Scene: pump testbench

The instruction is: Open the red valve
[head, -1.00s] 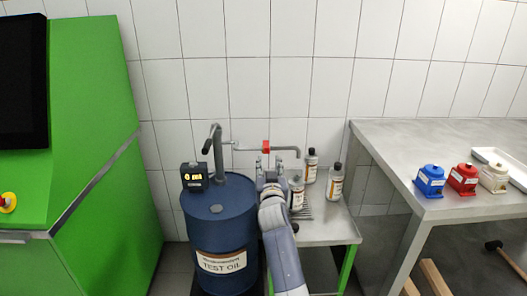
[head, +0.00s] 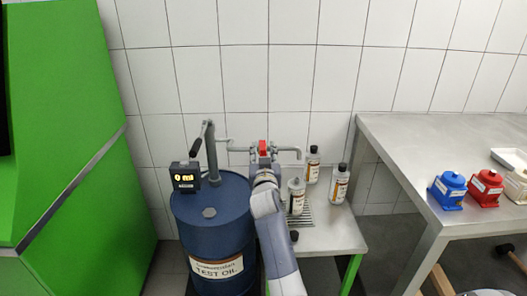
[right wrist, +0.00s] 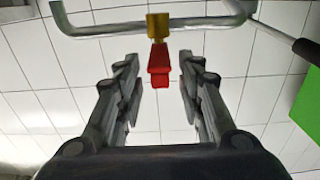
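The red valve handle (head: 263,147) sits on the grey pipe (head: 285,149) in front of the tiled wall, just right of the oil drum's pump. In the right wrist view the red handle (right wrist: 159,65) points toward me from a brass fitting (right wrist: 158,26) on the pipe. My right gripper (right wrist: 159,80) is open, with one finger on each side of the handle and a gap on both sides. In the head view my right gripper (head: 262,158) is at the pipe, directly below the handle. My left gripper is not in view.
The blue oil drum (head: 215,235) stands left of my arm, with a display reading 0 ml (head: 185,177). Several bottles (head: 313,165) stand on a small metal table (head: 325,235). A steel workbench (head: 400,140) with blue and red boxes is at right, a green cabinet (head: 60,120) at left.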

